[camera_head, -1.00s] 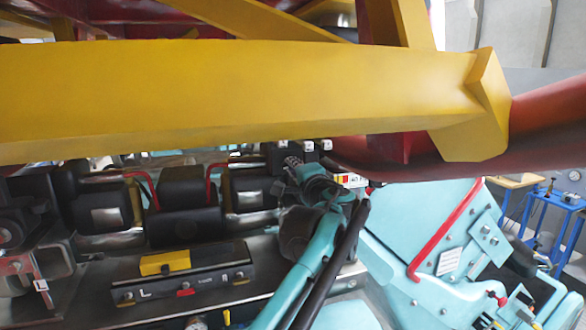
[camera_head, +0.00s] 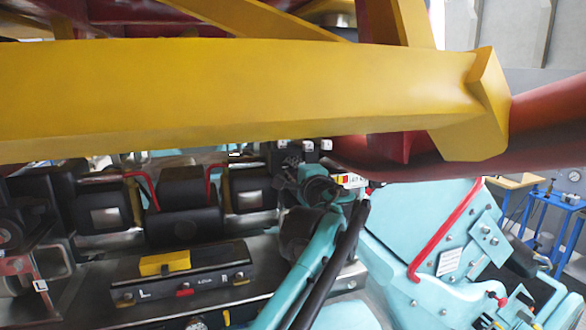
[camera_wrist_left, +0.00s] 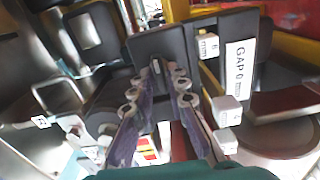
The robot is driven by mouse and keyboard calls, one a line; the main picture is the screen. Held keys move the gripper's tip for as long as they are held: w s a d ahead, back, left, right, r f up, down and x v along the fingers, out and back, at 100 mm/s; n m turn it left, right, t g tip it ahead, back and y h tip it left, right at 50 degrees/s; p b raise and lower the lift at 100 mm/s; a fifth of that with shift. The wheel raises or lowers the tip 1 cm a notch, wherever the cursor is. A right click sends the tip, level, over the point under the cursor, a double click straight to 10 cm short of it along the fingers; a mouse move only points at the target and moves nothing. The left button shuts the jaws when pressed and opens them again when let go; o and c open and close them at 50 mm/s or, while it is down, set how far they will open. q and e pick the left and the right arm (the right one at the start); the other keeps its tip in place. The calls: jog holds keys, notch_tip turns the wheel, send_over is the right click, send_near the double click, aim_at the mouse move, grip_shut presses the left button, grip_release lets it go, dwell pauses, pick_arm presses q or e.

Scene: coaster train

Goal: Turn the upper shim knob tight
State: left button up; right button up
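In the left wrist view, a dark square block (camera_wrist_left: 176,42) is straight ahead, with a narrow dark part at the fingertips. I cannot clearly make out which part is the upper shim knob. My left gripper (camera_wrist_left: 166,72) has its two fingers reaching to this block, a small gap between the tips. I cannot tell whether they grip or only straddle the narrow part. In the head view my left gripper (camera_head: 288,162) is small and dark under the yellow beam, and its contact is hidden. My right gripper is not in view.
A white "GAP 0 mm" label (camera_wrist_left: 240,68) and pale cubes, one marked 6 mm (camera_wrist_left: 207,46), are just right of the fingers. A yellow beam (camera_head: 230,95) crosses above. A black panel (camera_head: 205,275) marked L and R lies left of my arm.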

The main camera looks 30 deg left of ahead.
pick_arm(q)
jog(key=shift+o, duration=0.6)
jog(key=v, duration=1.2)
jog(key=shift+w, duration=0.1)
